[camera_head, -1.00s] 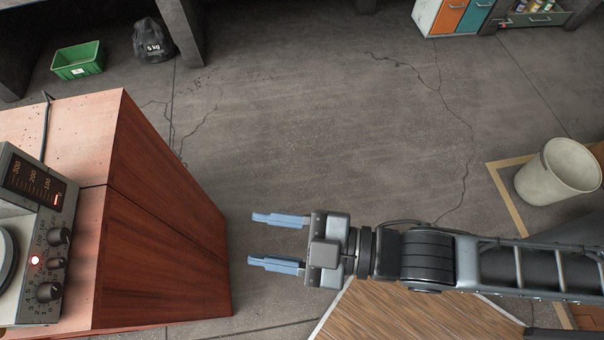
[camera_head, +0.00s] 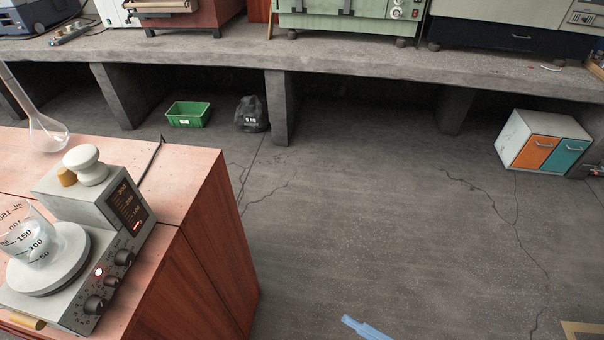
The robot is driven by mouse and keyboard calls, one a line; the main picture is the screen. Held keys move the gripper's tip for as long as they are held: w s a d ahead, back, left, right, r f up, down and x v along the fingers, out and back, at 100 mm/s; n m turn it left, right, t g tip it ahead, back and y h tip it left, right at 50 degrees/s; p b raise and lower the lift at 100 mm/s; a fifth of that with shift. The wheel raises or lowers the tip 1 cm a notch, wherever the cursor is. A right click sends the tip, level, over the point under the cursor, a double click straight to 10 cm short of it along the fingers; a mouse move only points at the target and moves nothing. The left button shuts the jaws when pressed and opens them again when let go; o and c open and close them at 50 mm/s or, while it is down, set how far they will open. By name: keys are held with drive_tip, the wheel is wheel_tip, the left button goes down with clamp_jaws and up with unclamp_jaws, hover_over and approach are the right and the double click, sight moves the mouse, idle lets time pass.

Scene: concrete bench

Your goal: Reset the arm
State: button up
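Nothing is seen between the fingers. The other finger, the wrist and the rest of my arm are out of view.
The wooden cabinet (camera_head: 215,250) at left bears a hotplate (camera_head: 103,235) with a beaker (camera_head: 35,242) and a glass flask (camera_head: 45,132). Under the concrete bench (camera_head: 350,62) are a green crate (camera_head: 188,114) and black bag (camera_head: 250,115). The middle floor is clear.

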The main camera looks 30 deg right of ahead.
drive_tip(key=shift+s+d, duration=0.1)
drive_tip(key=s+d+r+m+h, duration=0.5)
drive_tip(key=s+d+m, duration=0.2)
drive_tip(key=s, duration=0.2)
drive_tip(key=shift+d+m+h, duration=0.15)
drive_tip(key=shift+m+h, duration=0.15)
drive_tip(key=shift+r, duration=0.1)
idle(2.5)
